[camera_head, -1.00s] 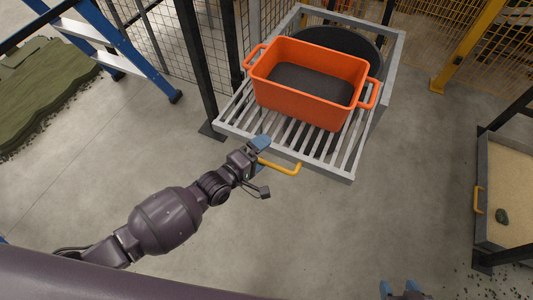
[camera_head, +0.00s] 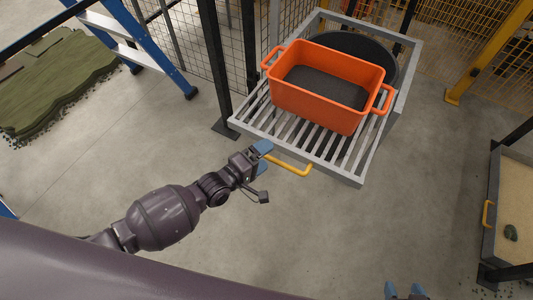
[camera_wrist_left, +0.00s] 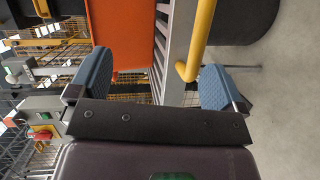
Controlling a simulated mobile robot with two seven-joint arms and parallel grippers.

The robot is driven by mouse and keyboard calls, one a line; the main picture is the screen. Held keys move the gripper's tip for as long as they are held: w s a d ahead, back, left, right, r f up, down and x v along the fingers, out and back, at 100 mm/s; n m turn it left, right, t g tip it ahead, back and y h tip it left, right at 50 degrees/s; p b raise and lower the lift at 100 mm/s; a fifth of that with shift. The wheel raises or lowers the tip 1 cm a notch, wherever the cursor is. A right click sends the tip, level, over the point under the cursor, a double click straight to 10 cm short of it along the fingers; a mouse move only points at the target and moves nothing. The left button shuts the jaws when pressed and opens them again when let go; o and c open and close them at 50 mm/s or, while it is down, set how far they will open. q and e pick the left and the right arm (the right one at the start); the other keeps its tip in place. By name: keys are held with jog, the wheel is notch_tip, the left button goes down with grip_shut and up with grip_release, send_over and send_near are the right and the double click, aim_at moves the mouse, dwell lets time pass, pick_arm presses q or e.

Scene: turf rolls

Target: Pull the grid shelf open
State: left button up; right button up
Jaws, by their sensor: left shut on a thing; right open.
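The grid shelf (camera_head: 345,172) is a grey slatted metal rack in a frame. A yellow bar handle (camera_head: 291,164) sticks out from its front edge. In the left wrist view the handle (camera_wrist_left: 199,45) lies between the fingers, nearer the right one, beside the shelf slats (camera_wrist_left: 172,50). My right gripper (camera_head: 405,291) shows only its blue fingertips at the bottom edge. They are apart and empty.
An orange two-handled tub (camera_head: 315,105) stands on the shelf. A black post (camera_head: 215,70) stands at the shelf's left. A blue ladder (camera_head: 150,50) and turf (camera_head: 55,85) are further left; a sand-filled tray (camera_head: 515,205) is at the right. The floor in front is clear.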

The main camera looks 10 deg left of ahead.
pick_arm(q)
jog(key=shift+a+r+t, duration=0.2)
jog(key=shift+r+t, duration=0.1)
jog(key=shift+r, duration=0.55)
jog(key=c, duration=0.7)
jog(key=s+a+f, duration=0.1)
jog(key=s, duration=0.1)
jog(key=s+a+f, duration=0.1)
jog(key=s+a, duration=0.1)
jog(key=s+a+f, duration=0.1)
jog(key=s+a, duration=0.1)
jog(key=s, duration=0.1)
jog(key=shift+a, duration=0.2)
pick_arm(e)
jog(key=shift+s, duration=0.15)
